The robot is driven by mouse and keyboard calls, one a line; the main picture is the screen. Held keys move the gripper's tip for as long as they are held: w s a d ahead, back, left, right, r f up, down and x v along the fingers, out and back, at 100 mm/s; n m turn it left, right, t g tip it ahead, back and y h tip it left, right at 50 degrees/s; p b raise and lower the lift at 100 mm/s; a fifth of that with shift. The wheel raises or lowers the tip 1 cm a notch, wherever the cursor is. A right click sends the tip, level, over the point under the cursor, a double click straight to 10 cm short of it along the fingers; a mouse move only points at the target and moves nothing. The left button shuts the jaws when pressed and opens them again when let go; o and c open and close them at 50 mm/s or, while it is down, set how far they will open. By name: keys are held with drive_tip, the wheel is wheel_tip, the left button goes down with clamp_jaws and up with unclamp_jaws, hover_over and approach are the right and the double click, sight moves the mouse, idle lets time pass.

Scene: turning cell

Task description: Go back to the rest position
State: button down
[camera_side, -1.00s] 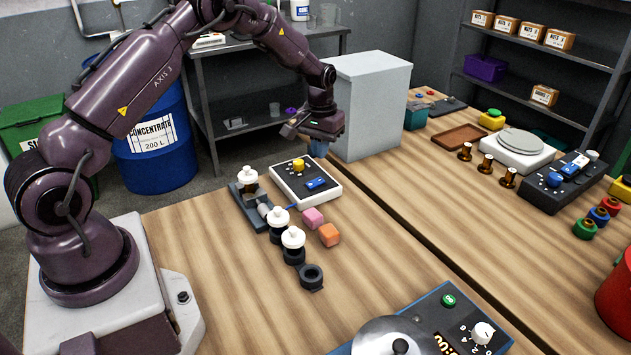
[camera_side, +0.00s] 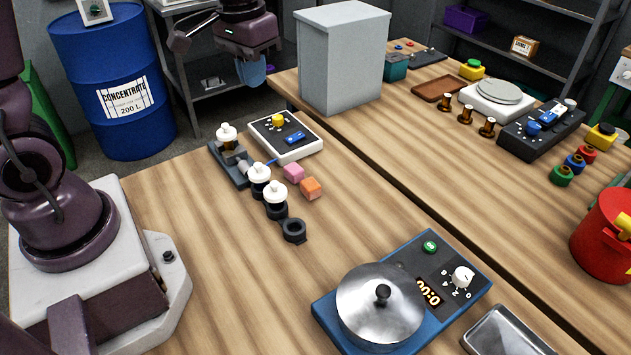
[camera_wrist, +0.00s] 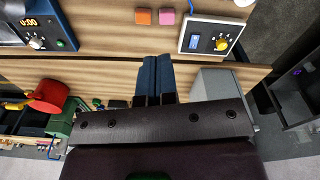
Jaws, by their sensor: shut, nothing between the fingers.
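My gripper (camera_side: 251,84) hangs in the air at the top of the side view, in front of the grey metal bench and left of the pale grey box. Its blue fingers are shut together and hold nothing. In the wrist view the two blue fingers (camera_wrist: 155,62) lie side by side with nothing between them. The fingers are well clear of the wooden table (camera_side: 200,255) and touch nothing that I can see. Most of my upper arm is out of the side view.
A pale grey box (camera_side: 345,70) stands right of my gripper. A white control box (camera_side: 287,150), vials in a dark holder (camera_side: 258,185), a pink cube (camera_side: 293,173) and an orange cube (camera_side: 311,188) sit below. A blue stirrer-like device (camera_side: 330,315) is in front.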

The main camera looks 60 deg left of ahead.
drive_tip(key=s+d+r+m+t, duration=0.1)
drive_tip(key=s+d+r+t, duration=0.1)
drive_tip(key=s, duration=0.4)
drive_tip(key=s+d+r+m+t, duration=0.1)
drive_tip(key=s+d+r+t, duration=0.2)
drive_tip(key=s+r, duration=0.3)
drive_tip(key=shift+s+d+r+m, duration=0.4)
drive_tip(key=shift+d+r, duration=0.05)
drive_tip(key=shift+d, duration=0.4)
drive_tip(key=w+a+f+g, duration=0.1)
drive_tip(key=w+a+f, duration=0.4)
drive_tip(key=w, duration=0.3)
drive_tip(key=w+a+f+g, duration=0.1)
drive_tip(key=w+a+f, duration=0.5)
drive_tip(key=w, duration=0.3)
drive_tip(key=w+a+f+g, duration=0.2)
drive_tip(key=w+a+f, duration=0.4)
drive_tip(key=w, duration=0.3)
drive_tip(key=shift+a, duration=0.15)
